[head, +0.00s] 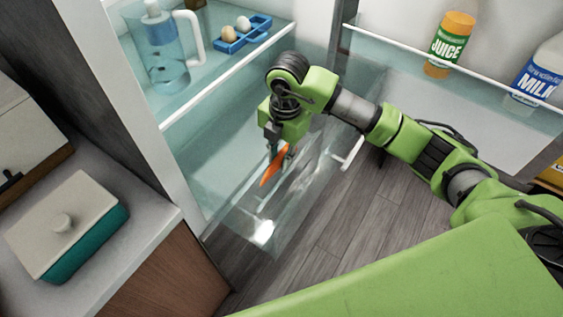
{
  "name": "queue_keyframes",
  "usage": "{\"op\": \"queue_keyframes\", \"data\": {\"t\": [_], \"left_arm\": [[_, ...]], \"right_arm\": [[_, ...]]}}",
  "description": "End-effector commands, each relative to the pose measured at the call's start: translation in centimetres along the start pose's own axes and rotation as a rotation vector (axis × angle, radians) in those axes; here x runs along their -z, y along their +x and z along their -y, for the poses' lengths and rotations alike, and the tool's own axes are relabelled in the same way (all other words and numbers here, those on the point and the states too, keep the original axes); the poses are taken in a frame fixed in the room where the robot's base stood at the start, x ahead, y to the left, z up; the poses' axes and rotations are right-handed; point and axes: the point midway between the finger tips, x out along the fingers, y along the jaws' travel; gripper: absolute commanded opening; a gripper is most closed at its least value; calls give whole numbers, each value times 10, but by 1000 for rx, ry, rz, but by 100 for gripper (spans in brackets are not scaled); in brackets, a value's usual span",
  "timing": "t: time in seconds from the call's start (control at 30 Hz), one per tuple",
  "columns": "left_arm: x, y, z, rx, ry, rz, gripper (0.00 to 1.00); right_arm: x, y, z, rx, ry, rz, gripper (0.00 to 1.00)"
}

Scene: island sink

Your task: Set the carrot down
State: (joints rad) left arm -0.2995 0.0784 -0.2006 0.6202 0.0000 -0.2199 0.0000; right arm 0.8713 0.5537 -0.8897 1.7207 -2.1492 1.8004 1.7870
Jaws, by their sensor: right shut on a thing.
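An orange carrot (271,168) shows in the head view, tilted with one end pointing down. My right gripper (279,146) is shut on it, with the arm coming in from the right. The carrot is over a clear glass-like drawer (253,215) low in the open fridge. I cannot tell whether the carrot touches the drawer. The gripper's fingers are partly hidden by its own wrist. My left gripper is not in view.
A glass shelf above holds a pitcher (168,50) and a blue egg tray (243,36). The door rack holds a juice bottle (447,45) and a milk bottle (538,78). A counter with a teal lidded dish (88,243) stands at left.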

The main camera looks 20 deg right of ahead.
Motion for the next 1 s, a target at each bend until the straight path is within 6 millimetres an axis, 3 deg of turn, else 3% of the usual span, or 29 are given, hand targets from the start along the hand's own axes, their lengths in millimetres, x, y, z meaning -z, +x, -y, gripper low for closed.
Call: {"op": "queue_keyframes", "data": {"t": [0.4,0.77,0.8,0.83,1.0], "left_arm": [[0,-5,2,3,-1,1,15],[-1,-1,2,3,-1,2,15],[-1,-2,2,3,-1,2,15],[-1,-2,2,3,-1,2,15],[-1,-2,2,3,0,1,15]], "right_arm": [[0,44,4,1,-2,-1,0],[0,50,3,-1,-3,0,0],[0,50,3,-1,-3,0,24],[0,49,3,-1,-3,0,32],[0,49,4,0,-3,0,35]]}}
